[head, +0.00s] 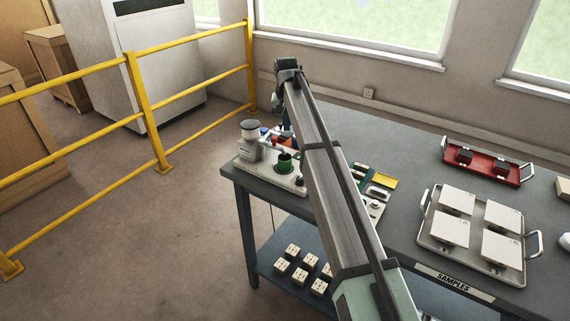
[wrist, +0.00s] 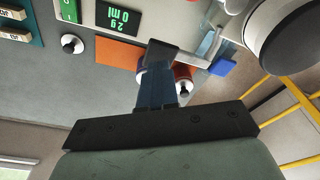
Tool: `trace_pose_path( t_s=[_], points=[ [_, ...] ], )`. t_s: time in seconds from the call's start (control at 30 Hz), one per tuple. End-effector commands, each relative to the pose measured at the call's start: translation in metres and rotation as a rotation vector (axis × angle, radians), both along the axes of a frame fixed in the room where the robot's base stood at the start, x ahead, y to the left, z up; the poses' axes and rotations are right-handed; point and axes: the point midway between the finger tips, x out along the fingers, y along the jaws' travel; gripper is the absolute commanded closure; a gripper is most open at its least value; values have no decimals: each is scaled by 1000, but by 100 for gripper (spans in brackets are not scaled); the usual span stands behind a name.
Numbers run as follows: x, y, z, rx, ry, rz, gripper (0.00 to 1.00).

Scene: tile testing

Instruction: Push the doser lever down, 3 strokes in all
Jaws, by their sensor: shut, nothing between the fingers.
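The doser (head: 248,143), a pale device with a round hopper on top, stands at the table's left end in the head view. In the wrist view, a large pale round part with a dark face (wrist: 290,32), likely its hopper, fills the upper right. My gripper (wrist: 162,52) is shut and empty, its dark blue fingers pointing down toward the station. In the head view my arm partly hides the gripper (head: 286,121), beside the doser. A red part (wrist: 184,76), perhaps the lever's knob, shows just behind the fingers. I cannot tell whether they touch it or how far down the lever is.
A display (wrist: 119,18) and an orange patch (wrist: 117,51) lie near the fingers. A sample tray (head: 430,236) and a red tray (head: 482,154) are at the right. A yellow rail (head: 146,110) runs left of the table.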

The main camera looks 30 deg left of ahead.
Motion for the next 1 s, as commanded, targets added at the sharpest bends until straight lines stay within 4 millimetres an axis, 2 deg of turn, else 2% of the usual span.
trace_pose_path(
  t_s=[1.0],
  points=[
    [0,0,-34,1,0,0,100]
  ],
)
